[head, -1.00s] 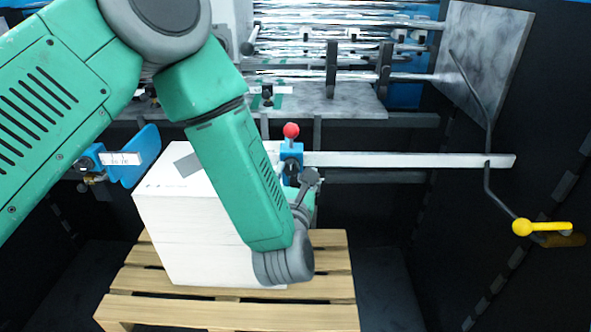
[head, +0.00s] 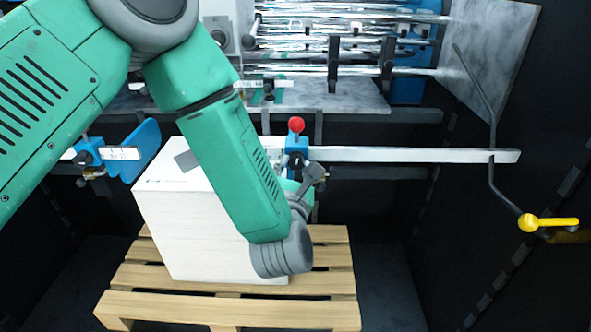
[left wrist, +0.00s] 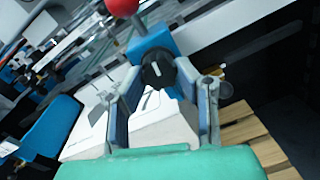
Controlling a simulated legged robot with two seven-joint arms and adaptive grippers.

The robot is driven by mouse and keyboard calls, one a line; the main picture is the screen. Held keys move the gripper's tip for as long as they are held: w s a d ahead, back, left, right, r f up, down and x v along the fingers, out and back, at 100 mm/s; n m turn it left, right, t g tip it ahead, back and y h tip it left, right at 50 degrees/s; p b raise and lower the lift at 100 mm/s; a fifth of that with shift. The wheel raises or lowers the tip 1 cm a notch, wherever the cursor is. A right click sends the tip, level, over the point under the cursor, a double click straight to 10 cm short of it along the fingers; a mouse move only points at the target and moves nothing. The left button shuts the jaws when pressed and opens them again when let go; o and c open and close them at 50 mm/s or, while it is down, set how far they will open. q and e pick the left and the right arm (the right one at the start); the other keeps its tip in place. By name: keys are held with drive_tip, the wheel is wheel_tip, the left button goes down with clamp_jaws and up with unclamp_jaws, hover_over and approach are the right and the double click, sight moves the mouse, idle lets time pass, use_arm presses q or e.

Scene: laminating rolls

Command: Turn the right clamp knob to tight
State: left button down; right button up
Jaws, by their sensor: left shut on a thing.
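The right clamp is a blue block (head: 296,146) with a red ball on top (head: 296,125), on a long pale bar. Its dark knob (head: 298,159) faces me. In the left wrist view the knob (left wrist: 158,69) is round and black with a white mark, tilted slightly from upright in that picture. My left gripper (head: 312,176) is at the clamp, partly hidden by its own wrist. In the left wrist view its fingers (left wrist: 160,76) lie on both sides of the knob and are shut on it. My right gripper is not in view.
A white stack (head: 200,235) stands on a wooden pallet (head: 230,308) below the clamp. A second blue clamp (head: 88,152) with a blue plate (head: 142,150) is at the left. The pale bar (head: 420,155) runs right towards a crank with a yellow handle (head: 550,222).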

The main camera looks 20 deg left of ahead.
use_arm(q)
drive_tip(key=m, duration=0.1)
drive_tip(key=m+b, duration=0.1)
drive_tip(key=m, duration=0.1)
drive_tip(key=shift+s+a, duration=0.1)
drive_tip(key=shift+a, duration=0.3)
drive_tip(key=shift+r+m+b, duration=0.1)
drive_tip(key=shift+m+b, duration=0.3)
drive_tip(key=shift+m, duration=0.7)
drive_tip(key=m, duration=0.2)
drive_tip(key=shift+d+m, duration=0.1)
drive_tip(key=shift+m, duration=0.2)
drive_tip(key=m, duration=0.2)
drive_tip(key=shift+m+g+b, duration=0.3)
drive_tip(key=shift+b, duration=0.05)
drive_tip(key=m, duration=0.4)
drive_tip(key=shift+s+d, duration=0.1)
drive_tip(key=shift+m+y, duration=0.4)
drive_tip(key=shift+m, duration=0.2)
drive_tip(key=shift+f, duration=0.2)
drive_tip(key=c, duration=1.2)
unclamp_jaws()
drive_tip(key=shift+r, duration=0.15)
